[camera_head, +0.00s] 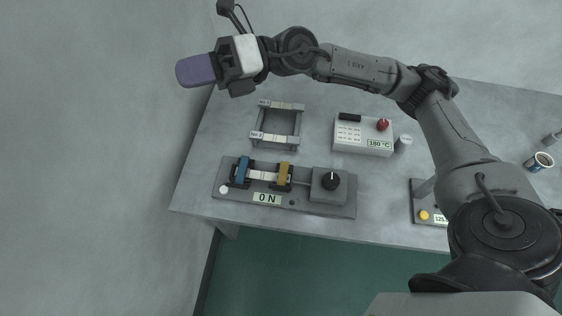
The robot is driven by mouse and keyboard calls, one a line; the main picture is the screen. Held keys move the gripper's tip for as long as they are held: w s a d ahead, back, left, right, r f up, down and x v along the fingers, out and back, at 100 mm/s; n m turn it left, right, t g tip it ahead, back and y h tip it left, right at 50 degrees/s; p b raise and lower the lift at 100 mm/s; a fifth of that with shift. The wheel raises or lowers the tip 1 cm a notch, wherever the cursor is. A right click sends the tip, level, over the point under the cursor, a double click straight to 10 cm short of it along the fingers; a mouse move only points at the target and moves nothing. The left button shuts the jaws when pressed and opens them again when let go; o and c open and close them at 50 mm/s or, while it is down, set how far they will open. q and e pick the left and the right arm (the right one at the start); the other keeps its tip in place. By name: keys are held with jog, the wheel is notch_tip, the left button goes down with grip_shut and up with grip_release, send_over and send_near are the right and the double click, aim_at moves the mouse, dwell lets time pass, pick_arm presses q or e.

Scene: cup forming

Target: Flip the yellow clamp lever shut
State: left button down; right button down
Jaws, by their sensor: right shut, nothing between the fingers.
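The yellow clamp lever (284,172) is on the right clamp of a grey fixture (326,208) near the table's front edge. A blue clamp lever (242,171) is on the left clamp, and a pale strip (263,175) spans between the two. I cannot tell the exact angle of the yellow lever. My right gripper (199,70) is at the upper left, with a purple rounded piece at its end. It is shut and empty, well above and to the left of the yellow lever, touching nothing. My left gripper is out of view.
The fixture has a black knob (331,180) and a display (267,198) reading 0 N. Behind stand a dark rack (276,146) and a white box (361,136) with a red knob, reading 180 °C. A cup (540,161) stands far right. My right arm spans the right side.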

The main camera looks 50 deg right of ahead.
notch_tip(320, 180, down, 8)
jog(key=s+d+r+n+g+h, duration=0.1)
jog(key=s+n+g+h, duration=0.1)
jog(key=g+h, duration=0.2)
jog(key=n+g+h, duration=0.2)
jog(key=g+h, duration=0.4)
jog(key=h, duration=0.4)
send_near(280, 186)
jog(key=b+x, duration=0.3)
jog(key=x, duration=0.3)
jog(key=shift+s+a+f+b, duration=0.25)
jog(key=shift+f+b, duration=0.05)
jog(key=shift+f, duration=0.35)
